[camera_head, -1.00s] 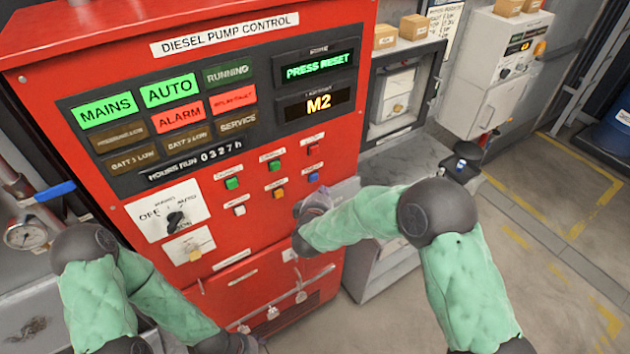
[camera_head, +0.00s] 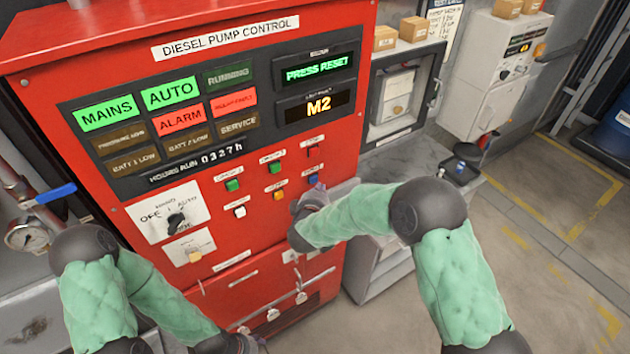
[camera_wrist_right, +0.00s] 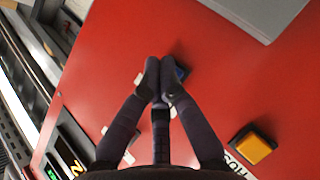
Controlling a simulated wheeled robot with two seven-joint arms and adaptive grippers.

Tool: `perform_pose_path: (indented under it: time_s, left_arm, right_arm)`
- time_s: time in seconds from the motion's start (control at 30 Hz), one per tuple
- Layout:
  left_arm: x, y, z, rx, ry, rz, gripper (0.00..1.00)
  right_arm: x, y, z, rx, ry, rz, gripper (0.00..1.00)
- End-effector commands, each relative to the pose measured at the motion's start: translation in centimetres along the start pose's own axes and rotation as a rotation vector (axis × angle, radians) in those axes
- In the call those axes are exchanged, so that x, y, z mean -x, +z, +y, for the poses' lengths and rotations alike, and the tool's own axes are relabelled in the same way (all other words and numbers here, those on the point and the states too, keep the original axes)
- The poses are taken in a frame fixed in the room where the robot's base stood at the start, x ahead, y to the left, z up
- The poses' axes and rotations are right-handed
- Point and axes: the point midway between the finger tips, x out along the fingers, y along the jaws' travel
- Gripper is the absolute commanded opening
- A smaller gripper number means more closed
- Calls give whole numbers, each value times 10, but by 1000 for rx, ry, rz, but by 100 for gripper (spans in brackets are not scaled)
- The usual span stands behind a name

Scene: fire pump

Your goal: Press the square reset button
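The red control panel (camera_head: 255,245) has two rows of small coloured buttons. A blue button (camera_head: 313,180) is at the right end of the lower row, and in the right wrist view it (camera_wrist_right: 182,72) is partly hidden behind my fingertips. A square yellow button (camera_head: 278,195) is to its left and also shows in the right wrist view (camera_wrist_right: 254,148). My right gripper (camera_wrist_right: 160,80) is shut and empty, its tips together at the blue button; I cannot tell whether they touch it. My left gripper (camera_head: 250,345) is low at the panel's front, its fingers unclear. The button labels are too small to read.
The display (camera_head: 318,68) reads PRESS RESET, with M2 below it. White (camera_head: 240,212), green (camera_head: 232,185) and red (camera_head: 313,152) buttons sit close around. A rotary selector (camera_head: 176,220) is at the left. Floor to the right is clear.

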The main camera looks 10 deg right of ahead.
Motion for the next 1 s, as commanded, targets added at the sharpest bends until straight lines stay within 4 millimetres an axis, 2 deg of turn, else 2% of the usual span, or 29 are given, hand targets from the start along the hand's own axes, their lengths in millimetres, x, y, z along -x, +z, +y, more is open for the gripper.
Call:
perform_pose_path:
  time_s: [0.67,1.0]
  left_arm:
    - [0,0,0,0,0,0,64]
    - [7,0,2,0,0,0,64]
  right_arm:
    - [0,0,0,0,0,0,0]
    - [-5,-6,1,0,0,0,0]
